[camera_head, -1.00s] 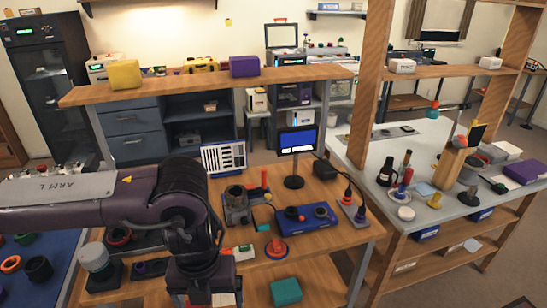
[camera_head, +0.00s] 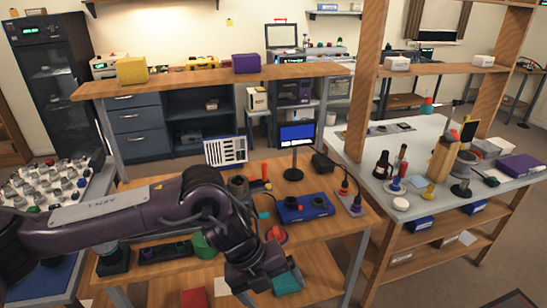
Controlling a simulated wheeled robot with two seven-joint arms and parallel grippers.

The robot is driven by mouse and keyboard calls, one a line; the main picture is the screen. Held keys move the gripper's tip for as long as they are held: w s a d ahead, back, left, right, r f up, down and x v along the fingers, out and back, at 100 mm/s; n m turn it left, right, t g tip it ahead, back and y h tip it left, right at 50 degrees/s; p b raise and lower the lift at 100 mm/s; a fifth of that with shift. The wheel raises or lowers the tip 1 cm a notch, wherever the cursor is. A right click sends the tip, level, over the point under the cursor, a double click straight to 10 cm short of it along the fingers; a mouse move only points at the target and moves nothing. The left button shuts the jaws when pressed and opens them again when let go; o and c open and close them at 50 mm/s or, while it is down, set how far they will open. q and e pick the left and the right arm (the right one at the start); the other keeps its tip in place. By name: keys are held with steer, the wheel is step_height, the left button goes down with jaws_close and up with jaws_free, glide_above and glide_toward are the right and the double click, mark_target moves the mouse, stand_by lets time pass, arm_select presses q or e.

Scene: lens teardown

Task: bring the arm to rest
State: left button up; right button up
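My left arm (camera_head: 120,215) comes in from the left and reaches over the front of the wooden bench. My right gripper is not in view.
A blue device (camera_head: 303,208) and a small monitor (camera_head: 297,137) stand on the wooden bench. A white-topped bench (camera_head: 430,150) with bottles and tools is at right. A tray of several jars (camera_head: 55,180) is at left.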

arm_select(q)
steer(key=w+d+f+n+t+h, duration=0.3)
steer(key=w+d+f+n+h, duration=0.35)
steer(key=w+d+n, duration=0.35)
steer(key=a+f+n+t+y, duration=0.15)
steer(key=a+f+n, duration=0.4)
steer(key=f, duration=0.55)
steer(key=a+f+n+t+y, duration=0.1)
steer(key=a+f+n+t, duration=0.2)
steer(key=a+f+n, duration=0.55)
steer(key=s+a+f+n+g+y, duration=0.1)
steer(key=s+a+f+n+y, duration=0.1)
steer(key=s+a+f, duration=0.5)
steer(key=s+a+f+n+g+y, duration=0.1)
steer(key=s+a+f+y, duration=0.1)
steer(key=s+f, duration=0.8)
steer(key=s+a+f+n+g+y, duration=0.1)
steer(key=s+a+f+n+y, duration=0.15)
steer(key=s+a+f, duration=0.45)
steer(key=s+a+f+g+y, duration=0.1)
steer(key=s+f, duration=0.2)
steer(key=s, duration=0.6)
steer(key=s+a+f+n+g+y, duration=0.1)
steer(key=s+a+f+g, duration=0.1)
steer(key=s, duration=0.8)
steer(key=shift+s+f, duration=0.15)
steer(key=shift+f, duration=0.4)
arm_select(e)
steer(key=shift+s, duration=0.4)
